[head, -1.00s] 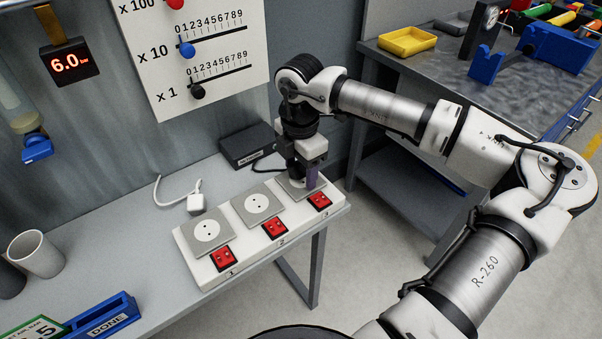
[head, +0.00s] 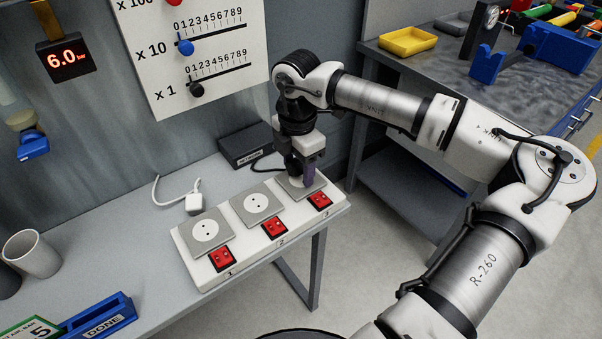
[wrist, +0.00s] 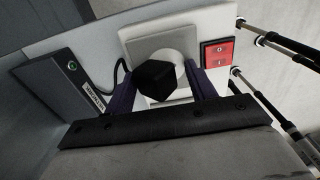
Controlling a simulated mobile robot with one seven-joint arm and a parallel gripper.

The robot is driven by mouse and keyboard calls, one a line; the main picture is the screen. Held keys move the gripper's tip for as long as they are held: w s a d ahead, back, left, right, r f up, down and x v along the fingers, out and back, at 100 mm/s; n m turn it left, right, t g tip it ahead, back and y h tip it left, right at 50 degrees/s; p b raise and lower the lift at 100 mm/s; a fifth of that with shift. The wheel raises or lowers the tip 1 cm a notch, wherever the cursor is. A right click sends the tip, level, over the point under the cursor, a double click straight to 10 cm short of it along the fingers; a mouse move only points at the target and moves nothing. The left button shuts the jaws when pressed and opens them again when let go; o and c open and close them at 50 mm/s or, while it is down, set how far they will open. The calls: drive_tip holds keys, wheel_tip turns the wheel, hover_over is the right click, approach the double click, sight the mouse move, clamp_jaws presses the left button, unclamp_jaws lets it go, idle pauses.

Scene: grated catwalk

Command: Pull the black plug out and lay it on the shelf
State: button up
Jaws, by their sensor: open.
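The black plug (wrist: 158,77) sits at the third socket plate (wrist: 175,42), between my gripper's two purple fingers in the wrist view. My gripper (wrist: 162,90) is open, with one finger on each side of the plug. In the head view my gripper (head: 303,177) points down over the third socket at the right end of the white socket strip (head: 212,280) and hides most of the plug. Whether the fingers touch the plug I cannot tell. The light grey shelf (head: 130,240) carries the strip.
A black network box (head: 245,145) with a cable stands behind the strip. A white plug (head: 194,197) with a lead lies to its left. Red switches (head: 222,257) line the strip's front. A grey cup (head: 32,253) and blue DONE tray (head: 105,317) stand left. The shelf between is clear.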

drive_tip(key=shift+w+a, duration=0.1)
drive_tip(key=shift+f, duration=0.1)
drive_tip(key=c, duration=1.1)
drive_tip(key=shift+o, duration=0.2)
drive_tip(key=shift+r+p, duration=1.4)
drive_tip(key=shift+r, duration=1.7)
